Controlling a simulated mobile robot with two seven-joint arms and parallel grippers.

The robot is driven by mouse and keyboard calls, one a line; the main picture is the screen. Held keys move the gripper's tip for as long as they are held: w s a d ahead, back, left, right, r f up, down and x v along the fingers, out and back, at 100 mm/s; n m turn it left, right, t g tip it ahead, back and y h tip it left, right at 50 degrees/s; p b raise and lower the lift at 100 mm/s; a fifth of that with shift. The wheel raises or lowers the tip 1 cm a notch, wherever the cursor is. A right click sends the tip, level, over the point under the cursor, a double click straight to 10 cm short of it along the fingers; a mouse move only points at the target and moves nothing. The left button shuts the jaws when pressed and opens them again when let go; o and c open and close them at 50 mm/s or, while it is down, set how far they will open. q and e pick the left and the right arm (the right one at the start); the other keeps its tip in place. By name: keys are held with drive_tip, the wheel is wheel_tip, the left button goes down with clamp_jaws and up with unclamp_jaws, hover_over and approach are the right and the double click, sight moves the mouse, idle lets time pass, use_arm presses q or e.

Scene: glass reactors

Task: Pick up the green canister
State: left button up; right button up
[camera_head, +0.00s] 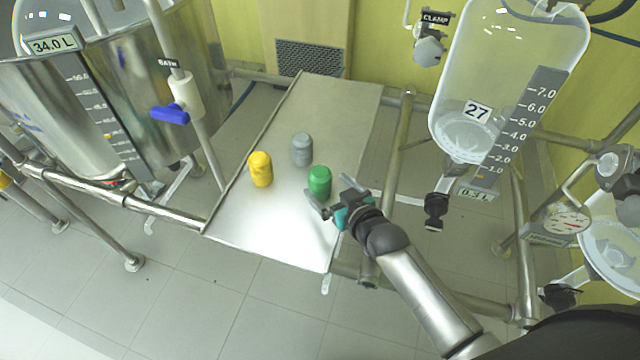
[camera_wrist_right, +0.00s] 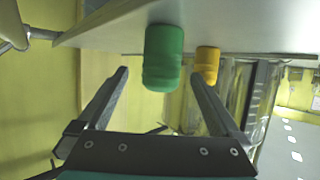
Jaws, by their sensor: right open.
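The green canister (camera_head: 320,181) stands upright on the metal shelf (camera_head: 262,228), right of a yellow canister (camera_head: 260,169) and in front of a grey canister (camera_head: 302,150). My right gripper (camera_head: 327,200) is open and empty at the right edge of the shelf, close to the green canister. In the right wrist view, the green canister (camera_wrist_right: 163,58) shows ahead of and between the two spread fingers (camera_wrist_right: 158,76), apart from both. The yellow canister (camera_wrist_right: 207,65) shows beyond it, near one finger. The grey canister does not show in the wrist view. My left gripper does not show.
A steel tank (camera_head: 75,100) and a pipe with a blue valve handle (camera_head: 170,113) stand left of the shelf. A glass reactor (camera_head: 505,70) hangs at the right, with steel frame tubes (camera_head: 398,140) near the shelf. The front of the shelf is clear.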

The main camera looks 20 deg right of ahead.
sight(325, 186)
drive_tip(key=b+x, duration=0.1)
drive_tip(key=x, duration=0.2)
drive_tip(key=shift+w+a+f, duration=0.15)
drive_tip(key=shift+w+f, duration=0.15)
drive_tip(key=shift+w+a+f+b, duration=0.15)
drive_tip(key=shift+w+b, duration=0.15)
drive_tip(key=shift+w, duration=0.15)
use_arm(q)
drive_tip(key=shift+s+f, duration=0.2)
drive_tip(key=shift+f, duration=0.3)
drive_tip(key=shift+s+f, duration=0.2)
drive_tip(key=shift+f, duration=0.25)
use_arm(e)
drive_tip(key=c, duration=1.4)
drive_tip(key=shift+c, duration=0.4)
